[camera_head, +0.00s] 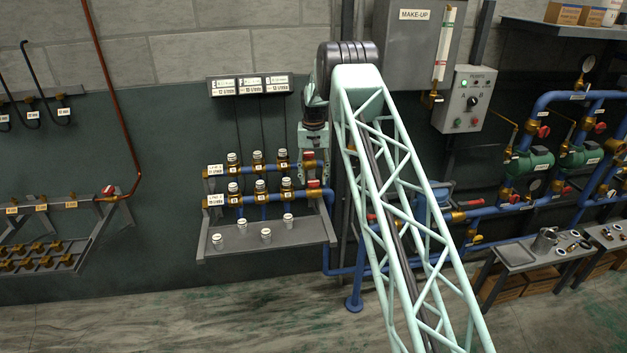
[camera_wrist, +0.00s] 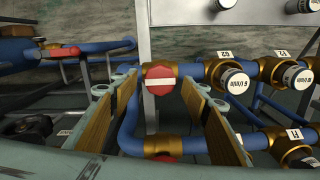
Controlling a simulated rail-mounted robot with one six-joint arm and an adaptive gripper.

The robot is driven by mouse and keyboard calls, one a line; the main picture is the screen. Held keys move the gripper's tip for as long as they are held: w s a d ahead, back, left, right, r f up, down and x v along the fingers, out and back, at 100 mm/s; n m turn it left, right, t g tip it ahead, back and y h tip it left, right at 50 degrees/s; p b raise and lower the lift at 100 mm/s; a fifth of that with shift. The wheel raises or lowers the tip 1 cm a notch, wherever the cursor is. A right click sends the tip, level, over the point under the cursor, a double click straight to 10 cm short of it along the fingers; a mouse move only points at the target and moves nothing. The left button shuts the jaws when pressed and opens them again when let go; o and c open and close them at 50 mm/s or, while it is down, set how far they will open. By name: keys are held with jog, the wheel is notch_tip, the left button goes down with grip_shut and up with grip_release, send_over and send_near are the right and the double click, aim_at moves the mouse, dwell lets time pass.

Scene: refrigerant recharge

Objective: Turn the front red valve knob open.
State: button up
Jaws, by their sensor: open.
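Two red valve knobs sit at the right end of the two-row blue pipe manifold in the head view. The front red knob (camera_head: 314,184) is on the lower row. In the wrist view, which shows the manifold upside down, this front red knob (camera_wrist: 158,75) has a white bar and appears between my fingers, toward their far end. The rear red knob (camera_wrist: 165,158) is low in that view, partly hidden. My gripper (camera_head: 313,165) points down over the manifold's right end. Its two fingers (camera_wrist: 155,115) are wide apart and hold nothing. I cannot tell their exact height over the front knob.
Brass valves with white caps (camera_head: 260,186) line both rows close by. A grey shelf (camera_head: 225,240) with several loose caps juts out in front. A blue pipe (camera_head: 330,215) drops at the manifold's right. Another red-handled valve (camera_wrist: 65,51) shows at the wrist view's left.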

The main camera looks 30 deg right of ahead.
aim_at(313, 182)
notch_tip(313, 182, up, 11)
dwell(0.7)
jog(key=shift+r, duration=0.1)
dwell(0.4)
